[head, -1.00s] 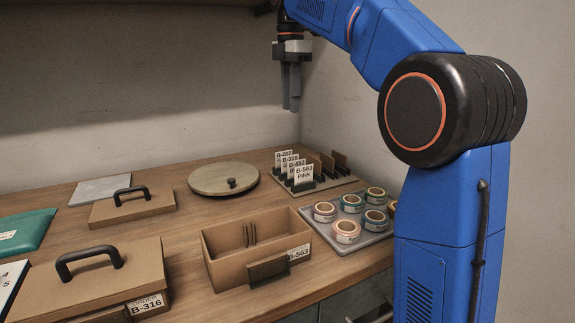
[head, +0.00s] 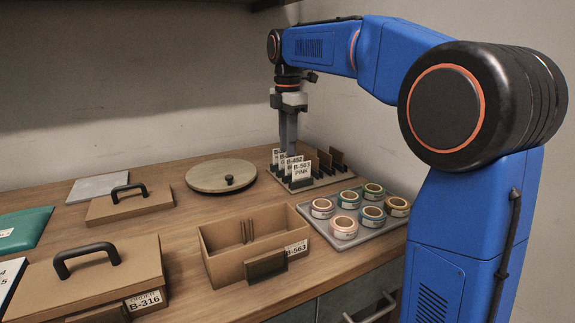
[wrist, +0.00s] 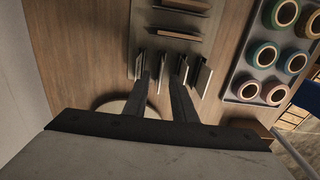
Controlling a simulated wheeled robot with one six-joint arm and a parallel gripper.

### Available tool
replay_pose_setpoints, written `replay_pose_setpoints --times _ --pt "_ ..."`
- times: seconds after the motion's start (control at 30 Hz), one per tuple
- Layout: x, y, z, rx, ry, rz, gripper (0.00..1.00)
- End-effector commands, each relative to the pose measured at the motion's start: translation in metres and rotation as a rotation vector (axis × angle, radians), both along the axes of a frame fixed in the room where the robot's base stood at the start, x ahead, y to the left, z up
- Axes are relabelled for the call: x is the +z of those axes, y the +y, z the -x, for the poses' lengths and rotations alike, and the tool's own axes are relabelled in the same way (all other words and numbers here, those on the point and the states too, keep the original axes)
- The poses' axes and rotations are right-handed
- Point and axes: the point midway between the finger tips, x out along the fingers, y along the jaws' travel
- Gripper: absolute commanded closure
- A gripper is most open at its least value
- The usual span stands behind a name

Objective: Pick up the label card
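Several white label cards stand upright in a rack (head: 322,181) at the back right. The front card (head: 301,171) reads B-563 PINK; a card behind it (head: 293,161) reads B-452, and others are partly hidden. My gripper (head: 288,152) points straight down over the rear cards, behind the front one. In the wrist view, my gripper's fingers (wrist: 162,78) are apart, with a thin upright card (wrist: 161,80) showing between them. Other cards stand to either side of the fingers. I cannot tell whether the fingers touch any card.
Brown dividers (head: 337,158) stand on the rack's right. A tray (head: 345,243) of tape rolls lies in front. An open box (head: 226,264) labelled B-563, a round lid (head: 205,180), and a closed box (head: 140,262) labelled B-316 occupy the table. A shelf overhangs above.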

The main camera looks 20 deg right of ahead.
Motion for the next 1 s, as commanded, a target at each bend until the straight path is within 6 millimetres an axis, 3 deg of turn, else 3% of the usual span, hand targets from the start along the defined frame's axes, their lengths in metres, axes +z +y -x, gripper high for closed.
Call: replay_pose_setpoints --times 0.2,0.53,0.63,0.67,1.0 --pt "-0.028 0.001 0.001 0.000 0.001 0.000 0.76" --pt "-0.035 0.001 0.001 0.000 0.000 0.000 0.76" --pt "-0.035 0.001 0.001 0.000 0.000 0.000 0.97" --pt "-0.035 0.001 0.001 0.000 0.000 0.000 1.00" --pt "-0.034 0.001 0.001 0.000 0.000 0.000 1.00"
